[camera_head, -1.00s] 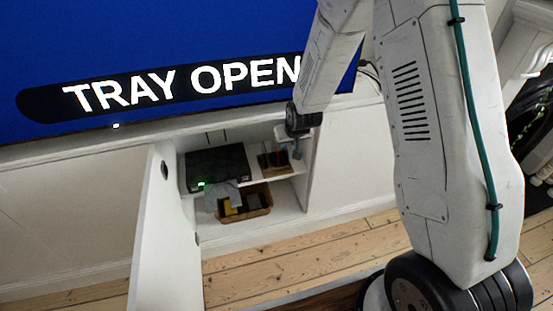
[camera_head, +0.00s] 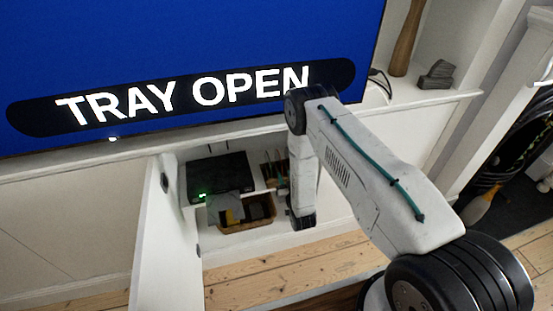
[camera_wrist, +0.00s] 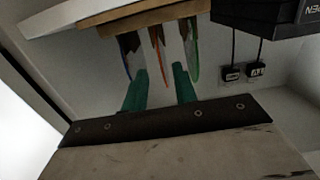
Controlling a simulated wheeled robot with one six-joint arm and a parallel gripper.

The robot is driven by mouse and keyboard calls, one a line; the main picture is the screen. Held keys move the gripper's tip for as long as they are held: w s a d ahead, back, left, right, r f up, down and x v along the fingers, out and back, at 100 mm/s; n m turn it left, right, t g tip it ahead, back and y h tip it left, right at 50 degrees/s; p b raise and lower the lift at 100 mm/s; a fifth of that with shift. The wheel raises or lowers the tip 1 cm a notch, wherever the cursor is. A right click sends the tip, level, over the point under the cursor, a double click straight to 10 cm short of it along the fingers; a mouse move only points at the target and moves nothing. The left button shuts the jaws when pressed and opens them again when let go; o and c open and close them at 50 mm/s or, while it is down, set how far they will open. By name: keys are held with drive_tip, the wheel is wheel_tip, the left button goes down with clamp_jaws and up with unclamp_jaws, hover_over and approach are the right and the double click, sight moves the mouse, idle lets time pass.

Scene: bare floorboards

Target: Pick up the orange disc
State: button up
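In the wrist view the orange disc (camera_wrist: 156,50) shows nearly edge-on as a thin strip, in a wooden rack (camera_wrist: 135,22). A blue-edged disc (camera_wrist: 127,62) is left of it and a green one (camera_wrist: 194,62) right of it. My gripper (camera_wrist: 159,92) is open, its two green fingers apart. The orange disc's near end reaches toward the gap between them; I cannot tell whether they touch it. In the head view the rack (camera_head: 270,184) is on the cabinet shelf, partly behind my arm, and my fingertips are hidden.
A black player (camera_head: 222,178) with a green light is on the shelf left of the rack. A basket (camera_head: 250,222) with small items is below. The open cabinet door (camera_head: 165,240) is at left. A screen (camera_head: 190,45) reading "TRAY OPEN" is above.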

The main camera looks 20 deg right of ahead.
sight(279, 165)
drive_tip(key=shift+t, duration=0.3)
drive_tip(key=w, duration=0.7)
drive_tip(key=shift+w+a+f, duration=0.1)
drive_tip(key=shift+w+f, duration=0.1)
drive_tip(key=shift+w, duration=0.15)
clamp_jaws()
